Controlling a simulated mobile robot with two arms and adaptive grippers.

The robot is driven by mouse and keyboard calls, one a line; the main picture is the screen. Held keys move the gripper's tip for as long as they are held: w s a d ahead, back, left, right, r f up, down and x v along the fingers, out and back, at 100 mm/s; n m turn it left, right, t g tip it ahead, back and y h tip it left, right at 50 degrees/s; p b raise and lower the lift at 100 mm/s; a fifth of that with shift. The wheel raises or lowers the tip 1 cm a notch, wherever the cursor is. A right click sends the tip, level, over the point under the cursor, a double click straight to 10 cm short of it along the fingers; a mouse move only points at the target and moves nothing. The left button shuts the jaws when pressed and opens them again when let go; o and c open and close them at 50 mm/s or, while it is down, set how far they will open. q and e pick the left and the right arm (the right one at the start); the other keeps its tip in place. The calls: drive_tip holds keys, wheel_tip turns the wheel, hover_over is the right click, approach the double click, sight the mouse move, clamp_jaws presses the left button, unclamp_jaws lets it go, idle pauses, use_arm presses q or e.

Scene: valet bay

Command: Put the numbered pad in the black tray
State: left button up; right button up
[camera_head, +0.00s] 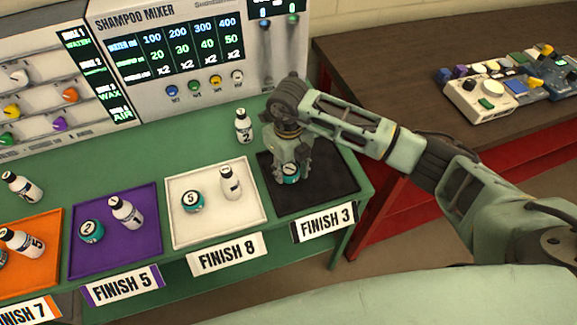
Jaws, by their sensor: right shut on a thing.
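The black tray (328,184) lies at the right end of the green counter, above the FINISH 3 label. My right gripper (291,172) points down over the left part of this tray, with its fingers shut on a small round teal numbered pad (290,178). The fingers partly cover the pad and its number is hard to read. The pad is at or just above the tray floor; I cannot tell whether it touches. The rest of the tray is bare. My left gripper is not in view.
A white bottle marked 2 (243,127) stands behind the trays. The white tray (180,236) holds a pad marked 5 and a bottle. The purple tray (85,268) and orange tray (40,288) also hold items. The shampoo mixer (170,95) stands behind. A brown table (400,55) is at right.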

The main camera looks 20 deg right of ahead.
sight(289, 170)
drive_tip(key=shift+f, duration=0.15)
drive_tip(key=o, duration=0.9)
drive_tip(key=shift+r, duration=0.35)
wheel_tip(289, 170, up, 12)
drive_tip(key=shift+f+b, duration=0.15)
drive_tip(key=shift+b, duration=0.8)
